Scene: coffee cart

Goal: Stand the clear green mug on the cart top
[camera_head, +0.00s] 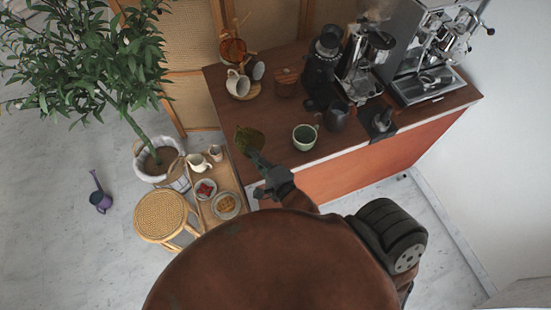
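The clear green mug (249,137) shows dark olive at the front left of the brown cart top (285,122). Its rim and base are too small to make out, so I cannot tell whether it stands upright or is tilted. My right gripper (255,172) is at the cart's front left edge, just below the mug in the head view. One dark finger reaches up to the mug's lower side. I cannot tell whether they touch or whether the fingers hold it. My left gripper is not in view.
A pale green mug (305,136) stands right of the clear one. Behind are white cups on a wooden stand (241,90), a lidded wooden pot (286,82), a grinder (322,66), and an espresso machine (426,78). A low tray (226,186) with plates and a stool (162,213) are left.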

